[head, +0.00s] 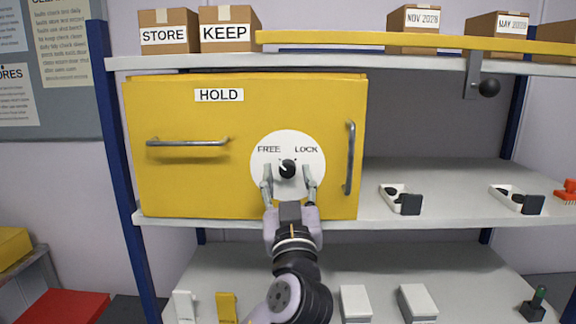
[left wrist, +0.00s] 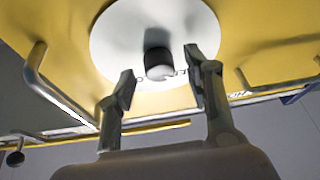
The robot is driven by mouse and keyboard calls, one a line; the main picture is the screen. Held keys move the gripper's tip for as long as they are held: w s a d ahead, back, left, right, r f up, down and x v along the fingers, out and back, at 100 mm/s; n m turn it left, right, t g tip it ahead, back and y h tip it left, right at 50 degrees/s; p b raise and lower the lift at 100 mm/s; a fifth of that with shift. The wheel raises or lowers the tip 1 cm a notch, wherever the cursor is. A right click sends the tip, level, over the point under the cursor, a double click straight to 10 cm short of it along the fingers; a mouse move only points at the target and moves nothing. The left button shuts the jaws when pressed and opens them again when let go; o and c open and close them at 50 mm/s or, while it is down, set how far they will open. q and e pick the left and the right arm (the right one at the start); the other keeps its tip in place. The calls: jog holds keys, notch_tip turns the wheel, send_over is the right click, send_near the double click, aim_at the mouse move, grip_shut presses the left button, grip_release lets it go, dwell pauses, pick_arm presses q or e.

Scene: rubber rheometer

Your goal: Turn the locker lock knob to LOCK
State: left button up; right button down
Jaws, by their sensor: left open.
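The yellow locker (head: 180,185), labelled HOLD, stands on the middle shelf. A round white dial plate (head: 262,150) on its front reads FREE at left and LOCK at right. The small black knob (head: 288,169) sits at its centre, with a light mark that seems to point up left toward FREE. My left gripper (head: 288,184) is open in front of the dial, one finger on each side of the knob and apart from it. In the left wrist view the knob (left wrist: 157,64) shows beyond and between the open fingertips (left wrist: 160,78). My right gripper is out of view.
Metal handles (head: 188,142) and (head: 350,158) flank the dial. White trays with black pieces (head: 399,199) lie on the shelf at right. Free space lies right of the locker.

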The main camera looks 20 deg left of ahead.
pick_arm(q)
jog(key=shift+w+a+r, duration=0.1)
jog(key=shift+w+a, duration=0.05)
jog(key=shift+w, duration=0.15)
jog(key=shift+c, duration=0.2)
grip_shut()
dwell(0.3)
